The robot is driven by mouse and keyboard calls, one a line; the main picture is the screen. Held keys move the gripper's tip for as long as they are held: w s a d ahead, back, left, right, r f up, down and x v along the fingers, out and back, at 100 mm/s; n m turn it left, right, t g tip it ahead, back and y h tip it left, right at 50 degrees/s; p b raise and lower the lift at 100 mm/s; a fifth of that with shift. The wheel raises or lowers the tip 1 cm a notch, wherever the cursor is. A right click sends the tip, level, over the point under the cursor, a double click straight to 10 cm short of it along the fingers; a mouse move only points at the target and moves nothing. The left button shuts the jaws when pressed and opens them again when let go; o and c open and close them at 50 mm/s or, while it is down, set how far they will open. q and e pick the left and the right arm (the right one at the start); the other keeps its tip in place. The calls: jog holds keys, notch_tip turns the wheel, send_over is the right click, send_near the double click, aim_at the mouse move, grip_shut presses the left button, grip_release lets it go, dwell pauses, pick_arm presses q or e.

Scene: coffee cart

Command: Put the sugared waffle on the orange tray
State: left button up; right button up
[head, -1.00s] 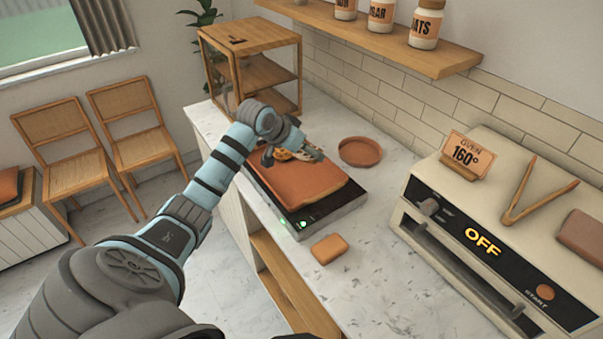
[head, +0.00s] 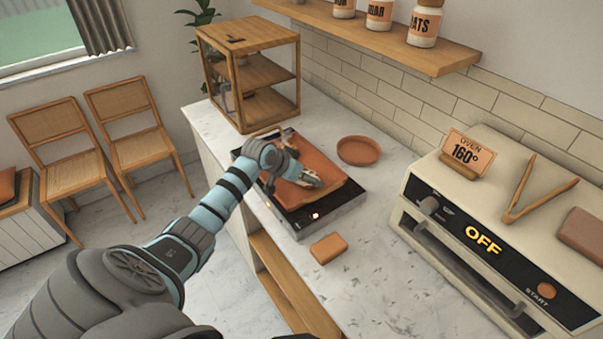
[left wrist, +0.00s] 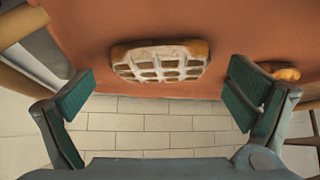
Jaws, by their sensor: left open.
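The sugared waffle (left wrist: 160,61), browned with a white-dusted grid, shows in the left wrist view against the orange tray (left wrist: 60,12). It lies between my open left fingers (left wrist: 158,95) and a little ahead of them, with a gap on both sides. In the head view my left gripper (head: 298,178) is low over the orange tray (head: 328,198), which rests on a dark flat device (head: 335,218) on the counter. My gripper largely hides the waffle there. My right gripper is in neither view.
Another browned piece (left wrist: 285,74) lies by the right finger in the wrist view. A round terracotta dish (head: 358,151), an orange block (head: 328,248), a wooden shelf case (head: 250,70) and the oven (head: 480,235) surround the device.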

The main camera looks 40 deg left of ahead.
pick_arm(q)
jog(key=shift+r, duration=0.1)
jog(key=p+v, duration=0.1)
jog(key=v, duration=1.1)
jog(key=shift+p, duration=0.3)
